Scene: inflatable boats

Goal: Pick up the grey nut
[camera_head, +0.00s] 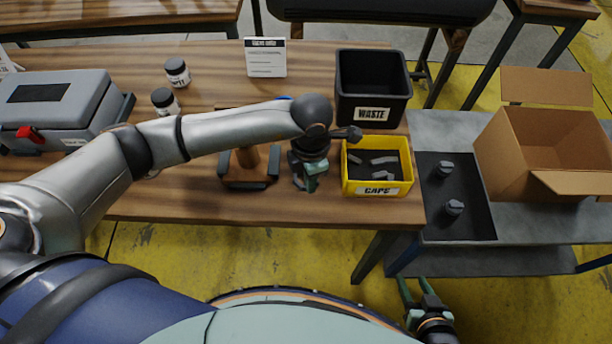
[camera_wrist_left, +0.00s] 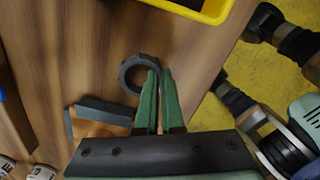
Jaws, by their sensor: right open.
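The grey nut (camera_wrist_left: 127,72) is a dark ring in the left wrist view. My left gripper (camera_wrist_left: 160,72) has its green fingers close together on the ring's right wall, one finger overlapping the ring and the other just outside it. In the head view my left gripper (camera_head: 310,182) points down near the table's front edge, left of the yellow bin, and largely hides the nut. Whether the nut touches the table is hard to tell. My right gripper (camera_head: 416,292) is open and empty, low in front of the table.
The yellow bin (camera_head: 377,190) holds several grey pieces. A black waste bin (camera_head: 372,85) stands behind it. A wooden and dark stand (camera_head: 247,184) is just left of my left gripper. A dark mat (camera_head: 470,220) with two small parts and an open cardboard box (camera_head: 530,150) are at right.

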